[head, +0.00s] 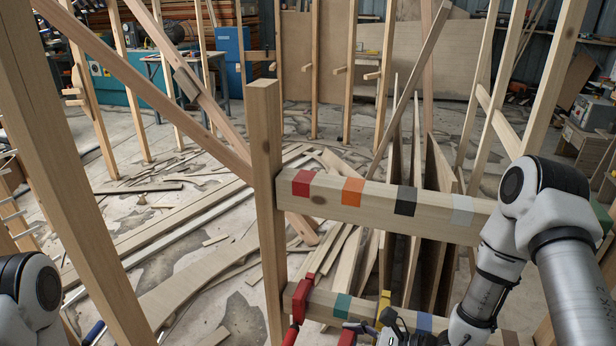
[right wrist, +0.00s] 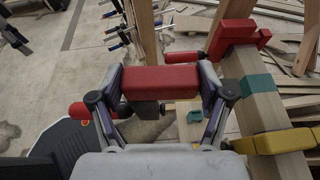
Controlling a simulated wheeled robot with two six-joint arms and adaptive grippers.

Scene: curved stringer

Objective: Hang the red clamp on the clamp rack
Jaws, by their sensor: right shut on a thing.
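My right gripper (head: 364,327) is low in the head view, in front of the lower rail (head: 325,303) of the wooden rack. In the right wrist view it is shut on a red clamp (right wrist: 160,84), with a finger at each end of its red block. The held clamp is partly visible in the head view (head: 347,338) and appears apart from the rail. Another red clamp (head: 299,300) sits on the lower rail at its left end, also in the right wrist view (right wrist: 235,35). My left arm shows at lower left, but its gripper is out of view.
A yellow clamp (head: 384,304) sits on the lower rail, right of the teal band (head: 342,306). The upper rail (head: 330,200) has red, orange, black and pale bands and no clamps. A wooden post (head: 268,180) stands at the left. Boards lean behind.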

